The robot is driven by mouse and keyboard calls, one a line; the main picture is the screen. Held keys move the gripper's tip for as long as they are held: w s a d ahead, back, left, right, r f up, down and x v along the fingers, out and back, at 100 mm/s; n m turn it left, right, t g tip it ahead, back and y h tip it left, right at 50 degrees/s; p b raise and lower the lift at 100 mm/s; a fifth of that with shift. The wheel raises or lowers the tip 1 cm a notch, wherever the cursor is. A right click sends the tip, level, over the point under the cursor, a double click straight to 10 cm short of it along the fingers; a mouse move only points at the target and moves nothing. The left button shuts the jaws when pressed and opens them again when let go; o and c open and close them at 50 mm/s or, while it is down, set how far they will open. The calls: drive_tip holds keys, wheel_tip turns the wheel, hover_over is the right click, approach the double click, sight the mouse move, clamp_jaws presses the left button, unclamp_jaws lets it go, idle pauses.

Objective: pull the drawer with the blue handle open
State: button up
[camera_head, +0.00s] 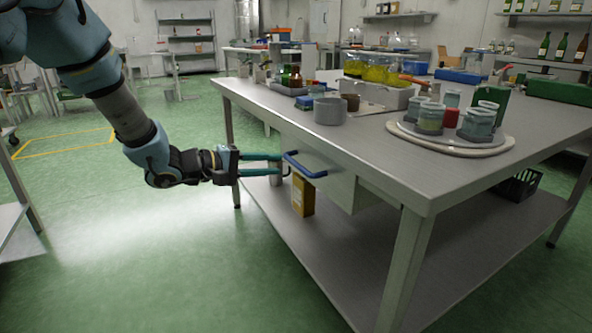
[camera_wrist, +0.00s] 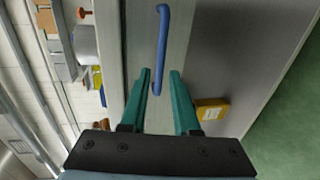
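The blue handle (camera_head: 305,165) is a bar on the pale drawer front (camera_head: 333,183), under the top of the long metal table. It also shows in the wrist view (camera_wrist: 162,45), running lengthwise up the picture. My gripper (camera_head: 283,164) is level with the handle, just left of it in the head view. Its two green fingers are apart with nothing gripped. In the wrist view the handle's lower end lies between the fingertips (camera_wrist: 160,73); I cannot tell whether they touch it. The drawer looks shut.
The metal tabletop (camera_head: 375,150) carries a grey pot (camera_head: 330,110), a round tray (camera_head: 450,148) with several jars, and bottles. A yellow box (camera_head: 303,194) stands on the lower shelf (camera_head: 345,265) below the drawer. The green floor (camera_head: 150,250) left of the table is clear.

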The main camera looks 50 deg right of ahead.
sight(293, 164)
drive_tip(key=b+x, duration=0.1)
drive_tip(key=x, duration=0.6)
drive_tip(key=shift+d, duration=0.15)
drive_tip(key=shift+c, duration=0.2)
clamp_jaws()
idle(1.0)
